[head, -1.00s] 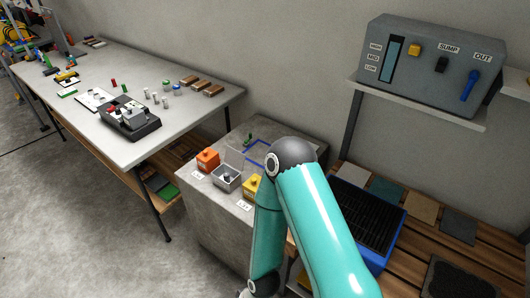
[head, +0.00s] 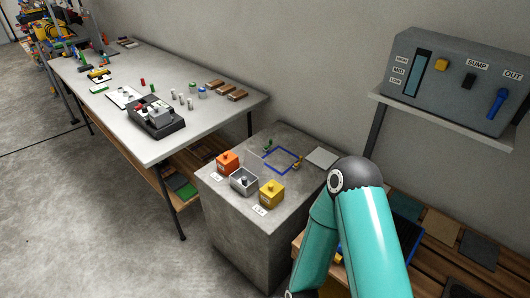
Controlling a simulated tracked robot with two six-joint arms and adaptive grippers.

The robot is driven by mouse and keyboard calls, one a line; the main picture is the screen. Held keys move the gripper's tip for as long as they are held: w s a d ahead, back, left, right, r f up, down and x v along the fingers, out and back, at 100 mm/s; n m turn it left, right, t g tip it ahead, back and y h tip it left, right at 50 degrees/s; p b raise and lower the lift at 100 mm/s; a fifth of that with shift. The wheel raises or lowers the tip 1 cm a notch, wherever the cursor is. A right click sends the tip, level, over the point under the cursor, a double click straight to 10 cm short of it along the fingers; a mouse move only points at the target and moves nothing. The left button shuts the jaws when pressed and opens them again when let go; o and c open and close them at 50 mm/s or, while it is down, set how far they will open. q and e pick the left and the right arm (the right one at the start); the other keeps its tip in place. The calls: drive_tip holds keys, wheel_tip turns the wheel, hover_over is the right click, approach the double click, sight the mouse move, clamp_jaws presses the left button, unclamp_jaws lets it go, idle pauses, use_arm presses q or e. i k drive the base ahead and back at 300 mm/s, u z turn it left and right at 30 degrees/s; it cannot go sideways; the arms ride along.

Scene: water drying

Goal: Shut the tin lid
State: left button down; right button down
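A small grey open-topped tin (head: 243,182) stands near the front edge of a grey block, between an orange box (head: 228,162) and a yellow box (head: 271,194). A small dark thing shows inside its opening. A faint clear panel, perhaps its raised lid, seems to stand at its back edge; it is too faint to be sure. Neither of my grippers is in view. Only a teal arm of mine shows at the lower right, its far end cut off by the bottom edge.
A blue square outline (head: 283,160), small green and yellow pieces and a flat pale plate (head: 322,157) lie on the block top. A long table (head: 190,125) with a dark tray stands at left. A control box (head: 450,80) sits on a shelf at right.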

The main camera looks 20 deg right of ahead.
sight(254, 163)
drive_tip(key=u, duration=0.05)
drive_tip(key=i, duration=1)
drive_tip(key=z, duration=0.05)
